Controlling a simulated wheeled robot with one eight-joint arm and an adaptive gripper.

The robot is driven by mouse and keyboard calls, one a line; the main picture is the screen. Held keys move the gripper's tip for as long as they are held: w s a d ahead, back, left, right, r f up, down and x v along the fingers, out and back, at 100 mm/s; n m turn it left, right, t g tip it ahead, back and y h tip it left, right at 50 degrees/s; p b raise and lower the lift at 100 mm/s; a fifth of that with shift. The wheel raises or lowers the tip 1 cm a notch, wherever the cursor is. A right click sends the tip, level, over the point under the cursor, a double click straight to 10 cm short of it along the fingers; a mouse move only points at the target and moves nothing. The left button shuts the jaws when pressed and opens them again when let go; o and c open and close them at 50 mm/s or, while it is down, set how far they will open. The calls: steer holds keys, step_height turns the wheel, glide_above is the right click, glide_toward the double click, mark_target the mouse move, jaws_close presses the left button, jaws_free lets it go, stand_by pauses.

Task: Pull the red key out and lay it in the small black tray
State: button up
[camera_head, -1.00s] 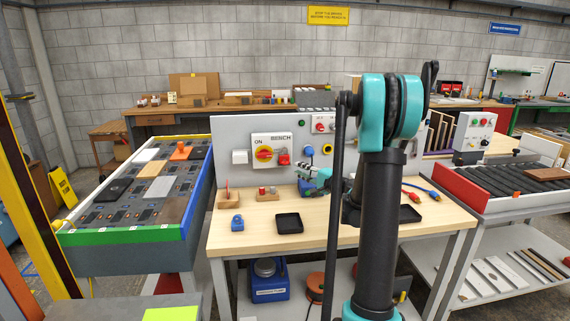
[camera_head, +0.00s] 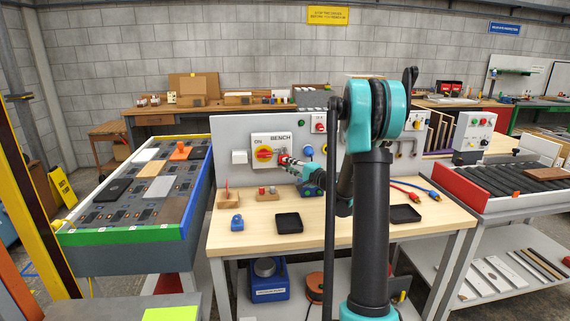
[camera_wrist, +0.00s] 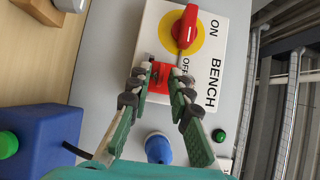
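The red key (camera_wrist: 160,76) is on the lower part of the white BENCH switch box (camera_wrist: 224,42), under the red rotary handle (camera_wrist: 187,24) on its yellow disc. In the wrist view my gripper (camera_wrist: 161,78) has its fingertips on either side of the key, apart; whether they touch it I cannot tell. In the head view my gripper (camera_head: 287,161) is at the box's right lower corner and partly covers the key. A small black tray (camera_head: 289,231) lies empty on the wooden bench below; a second black tray (camera_head: 405,221) lies further right.
A blue padlock-like item (camera_head: 237,223) and wooden blocks (camera_head: 228,201) are left of the near tray. The grey panel (camera_head: 227,135) stands behind. Red and blue cables (camera_head: 418,188) lie at right. The bench front (camera_head: 260,240) is clear.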

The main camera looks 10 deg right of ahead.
jaws_close()
steer(key=shift+s, duration=0.35)
steer(key=shift+s, duration=0.35)
steer(key=shift+s, duration=0.55)
steer(key=s, duration=0.4)
steer(key=shift+s, duration=0.15)
stand_by(0.5)
steer(key=shift+a, duration=0.1)
